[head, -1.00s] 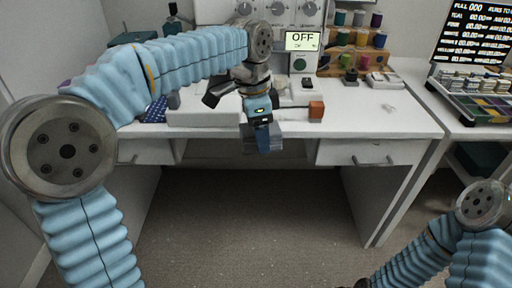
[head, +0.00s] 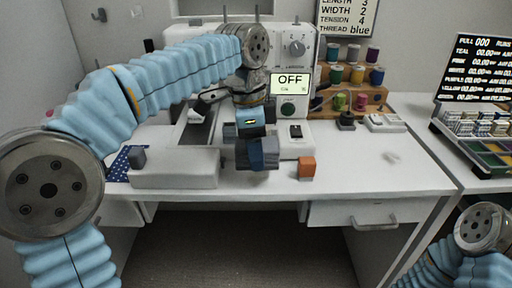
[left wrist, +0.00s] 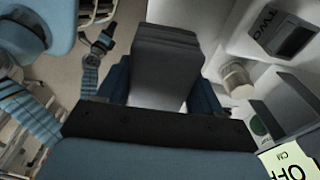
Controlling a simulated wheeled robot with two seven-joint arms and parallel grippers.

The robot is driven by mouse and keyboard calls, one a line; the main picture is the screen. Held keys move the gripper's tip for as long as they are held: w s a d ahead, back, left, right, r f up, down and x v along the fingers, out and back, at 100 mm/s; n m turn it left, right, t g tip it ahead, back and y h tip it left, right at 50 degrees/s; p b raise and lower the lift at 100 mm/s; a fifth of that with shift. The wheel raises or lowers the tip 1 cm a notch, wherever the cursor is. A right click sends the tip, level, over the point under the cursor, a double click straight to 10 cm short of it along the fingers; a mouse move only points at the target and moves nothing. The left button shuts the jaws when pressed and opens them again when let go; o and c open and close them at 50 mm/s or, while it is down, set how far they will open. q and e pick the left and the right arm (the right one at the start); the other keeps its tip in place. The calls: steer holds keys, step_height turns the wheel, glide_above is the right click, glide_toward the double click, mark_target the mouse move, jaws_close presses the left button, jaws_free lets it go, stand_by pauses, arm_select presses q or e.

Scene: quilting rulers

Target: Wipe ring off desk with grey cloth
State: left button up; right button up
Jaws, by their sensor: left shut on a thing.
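My left gripper (head: 257,153) is shut on a grey folded block-like thing, which looks like the grey cloth (left wrist: 165,65). In the left wrist view the cloth stands out between the two blue fingers. In the head view the gripper is in front of the sewing machine, over the front part of the white desk (head: 370,185); I cannot tell whether the cloth touches the desk. I make out no clear ring; a small pale mark or piece (head: 392,157) lies on the desk at the right. My right gripper is out of view.
An orange block (head: 307,168) stands just right of the gripper. A white box (head: 175,168) and a dark blue dotted cloth (head: 120,165) are at the left. The sewing machine (head: 298,65) with an OFF screen stands behind. A thread rack (head: 350,97) is at the back right.

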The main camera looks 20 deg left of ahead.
arm_select(q)
steer(key=shift+r+p, duration=0.1)
steer(key=shift+p, duration=0.2)
steer(key=b, duration=0.3)
glide_above(258, 186)
steer(key=f, duration=0.4)
steer(key=shift+a+f, duration=0.25)
steer(key=shift+f+b, duration=0.5)
steer(key=shift+f, duration=0.1)
steer(key=shift+f+b, duration=0.5)
steer(key=shift+f, duration=0.3)
steer(key=shift+f, duration=0.1)
stand_by(0.4)
steer(key=shift+r, duration=0.2)
steer(key=shift+f, duration=0.1)
stand_by(0.3)
